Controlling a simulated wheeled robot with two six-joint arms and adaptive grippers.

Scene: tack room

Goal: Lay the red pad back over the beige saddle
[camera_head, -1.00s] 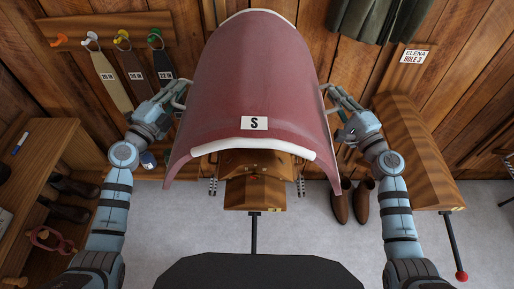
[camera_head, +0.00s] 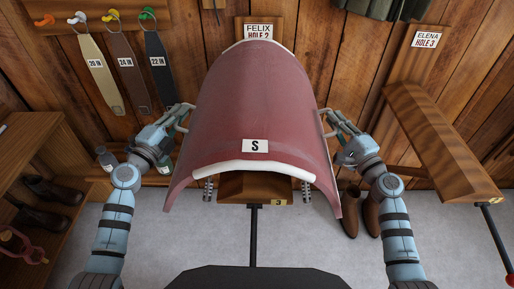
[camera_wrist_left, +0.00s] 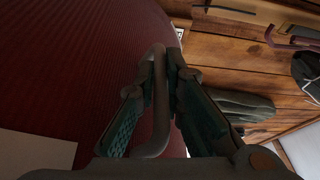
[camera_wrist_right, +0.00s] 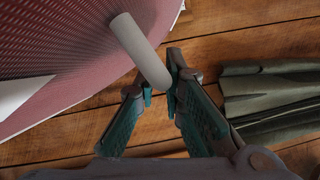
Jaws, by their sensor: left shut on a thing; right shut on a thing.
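The red pad (camera_head: 257,100), arched with white trim and an "S" label, spans the space between my grippers over a wooden rack arm (camera_head: 257,189). My left gripper (camera_head: 184,115) is shut on the pad's left-side handle; the left wrist view shows this handle (camera_wrist_left: 160,95) between the fingers. My right gripper (camera_head: 326,117) is shut on the right-side handle, seen in the right wrist view as a pale bar (camera_wrist_right: 140,50). I cannot make out the beige saddle; the pad hides what lies beneath. Metal stirrup-like parts (camera_head: 208,190) show below its edges. Contact beneath the pad is hidden.
A second wooden rack arm (camera_head: 440,140) stands to the right, with brown boots (camera_head: 360,212) on the floor near it. A wooden shelf (camera_head: 40,170) stands left. Straps (camera_head: 100,75) hang on the back wall, and a "FELIX HOLE 2" sign (camera_head: 258,31) is behind the pad.

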